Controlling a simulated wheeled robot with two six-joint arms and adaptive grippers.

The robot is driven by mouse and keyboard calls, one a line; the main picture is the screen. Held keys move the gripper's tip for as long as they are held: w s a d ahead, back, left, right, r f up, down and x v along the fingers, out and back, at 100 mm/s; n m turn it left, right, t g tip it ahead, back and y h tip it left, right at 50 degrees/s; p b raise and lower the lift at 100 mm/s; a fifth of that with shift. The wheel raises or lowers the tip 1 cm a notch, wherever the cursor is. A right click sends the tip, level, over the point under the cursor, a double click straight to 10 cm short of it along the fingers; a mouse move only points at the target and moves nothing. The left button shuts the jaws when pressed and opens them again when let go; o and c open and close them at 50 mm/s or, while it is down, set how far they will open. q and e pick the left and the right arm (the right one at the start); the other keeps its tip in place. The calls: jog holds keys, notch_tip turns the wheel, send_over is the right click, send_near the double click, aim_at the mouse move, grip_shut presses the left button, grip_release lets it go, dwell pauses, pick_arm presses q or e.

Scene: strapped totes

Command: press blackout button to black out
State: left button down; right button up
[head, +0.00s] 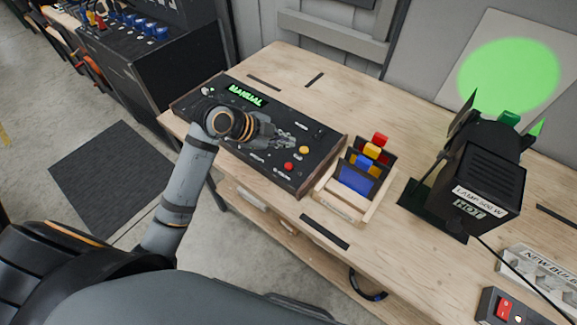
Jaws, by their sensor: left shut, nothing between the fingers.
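A black control console (232,110) with wooden end cheeks lies on the wooden table, its green display (246,95) reading "MANUAL". Near its right end are a red button (289,166) and an orange button (304,150); their small labels are too blurred to read, so I cannot tell which is blackout. My left gripper (290,142) is shut and empty, over the console just left of the two buttons. My arm and gripper hide the console's middle controls. I cannot tell whether the fingertips touch the panel. My right gripper is not in view.
A wooden rack (340,200) of coloured filters stands right of the console. A black lamp (482,185) marked "HOT" throws a green spot (510,75) on a white board. A switch box (505,308) sits at the lower right. Bare table lies behind the console.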

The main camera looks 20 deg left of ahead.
aim_at(286, 167)
pick_arm(q)
notch_tip(286, 167, down, 7)
jog(key=b, duration=0.5)
jog(key=shift+f+b, duration=0.2)
jog(key=shift+b, duration=0.2)
jog(key=shift+d+f, duration=0.1)
jog(key=shift+f, duration=0.15)
dwell(0.5)
jog(key=shift+f+b, duration=0.3)
jog(key=shift+f, duration=0.1)
jog(key=shift+f, duration=0.4)
dwell(0.5)
dwell(0.3)
jog(key=shift+r+p, duration=0.5)
jog(key=shift+r, duration=0.3)
jog(key=shift+r, duration=0.1)
